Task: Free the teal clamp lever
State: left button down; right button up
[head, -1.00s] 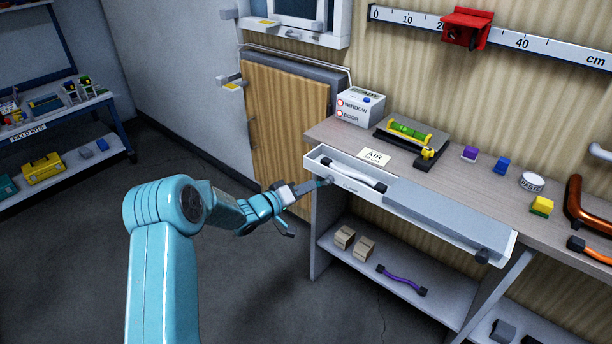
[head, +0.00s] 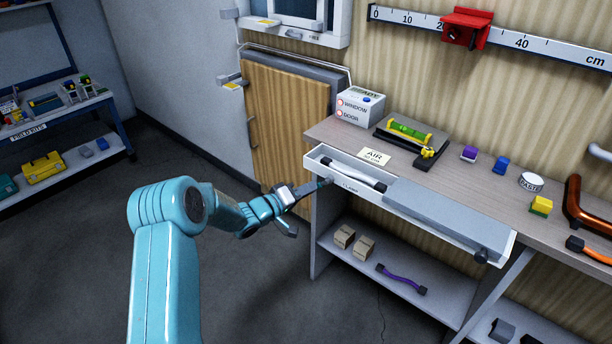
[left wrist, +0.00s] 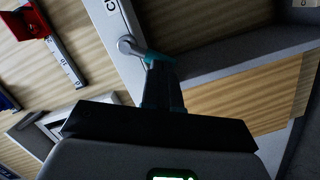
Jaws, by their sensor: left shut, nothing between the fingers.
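The teal clamp lever (left wrist: 153,57) sits on a round grey pivot on the white front of the drawer tray, in the left wrist view. In the head view it is a small teal bit (head: 326,181) at the left end of the tray's front. My left gripper (head: 316,188) is shut and empty, its tips right at the lever. In the left wrist view its dark fingers (left wrist: 161,78) overlap the lever's lower end. I cannot tell whether they touch it. My right gripper is not in view.
The white tray (head: 410,212) under the bench top holds a white bar with dark ends (head: 352,177). An AIR card (head: 374,157), a green-and-yellow level (head: 409,131) and small blocks stand on the bench. Boxes (head: 364,248) lie on the shelf below. The floor at left is clear.

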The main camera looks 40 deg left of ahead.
pick_arm(q)
jog(key=shift+d+f+n, duration=0.2)
jog(key=shift+n, duration=0.4)
jog(key=shift+d+f+n, duration=0.15)
jog(key=shift+f+n, duration=0.05)
jog(key=shift+n, duration=0.4)
jog(key=shift+d+f+n+t+h, duration=0.35)
jog(key=shift+d+n+t+h, duration=0.1)
jog(key=shift+n, duration=0.65)
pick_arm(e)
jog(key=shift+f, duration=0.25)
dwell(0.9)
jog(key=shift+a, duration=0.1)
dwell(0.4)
